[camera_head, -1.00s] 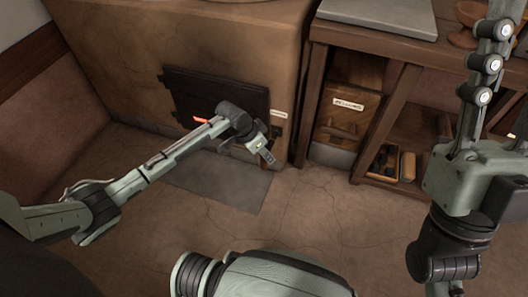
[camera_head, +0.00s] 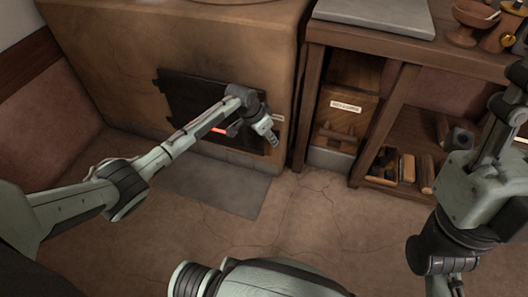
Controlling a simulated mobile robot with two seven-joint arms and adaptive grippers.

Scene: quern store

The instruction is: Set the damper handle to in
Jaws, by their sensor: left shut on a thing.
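The brown stove (camera_head: 120,50) stands at the back left, with a dark door (camera_head: 175,88) in its front. My left gripper (camera_head: 273,138) is in front of the stove, just below this label at the door's right edge. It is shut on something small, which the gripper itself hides. I cannot make out the damper handle clearly or which way it is set. My right arm comes in at the right; its gripper is not in view.
An orange-red glowing strip (camera_head: 218,130) shows behind my left arm. A grey plate (camera_head: 215,185) lies on the floor before the stove. A wooden workbench (camera_head: 330,36) with a labelled drawer box (camera_head: 345,107) stands right of the stove. The middle floor is clear.

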